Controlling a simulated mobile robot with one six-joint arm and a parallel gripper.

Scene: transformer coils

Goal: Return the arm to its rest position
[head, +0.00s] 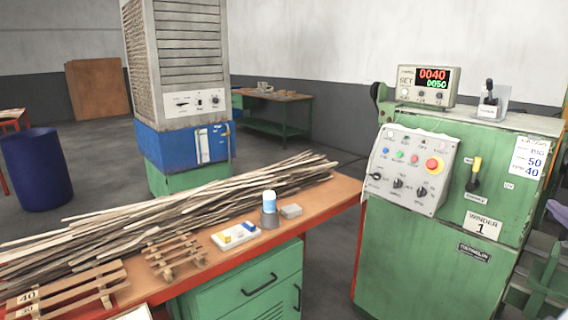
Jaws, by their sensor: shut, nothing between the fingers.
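My arm and my gripper do not show in the head view, so their pose cannot be seen. The green winder machine (430,255) stands at the right with a "WINDER 1" label. Its grey control panel (411,168) carries several buttons and a red knob on a yellow base. The counter box (428,85) on top reads 0040 in red and 0050 in green. A yellow-handled lever (474,172) sits on the machine's front.
A blue barrel (37,170) and a tall louvred cabinet (185,60) stand behind. Open floor (95,165) lies between barrel and cabinet.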

